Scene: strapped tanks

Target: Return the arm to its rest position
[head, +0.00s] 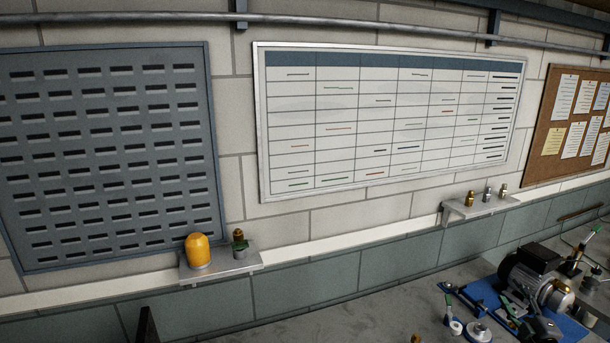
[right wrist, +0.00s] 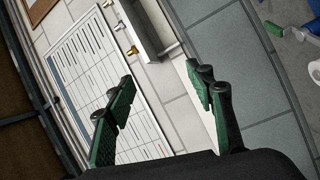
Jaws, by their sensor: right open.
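My right gripper (right wrist: 160,80) shows large in the right wrist view, its two green-padded fingers wide apart with nothing between them. Beyond it are the wall, the white chart board (right wrist: 75,75) and a small shelf (right wrist: 143,32). My left gripper cannot be made out in the head view. A dark upright shape stands at the lower left edge; I cannot tell what it is.
A grey motor (head: 530,270) and small parts crowd the bench at right. A wall shelf (head: 222,264) holds a yellow domed piece (head: 198,250) and a dark green-and-brass fitting (head: 239,243). Another shelf (head: 482,208) holds three small fittings. The bench's middle (head: 385,305) looks mostly clear.

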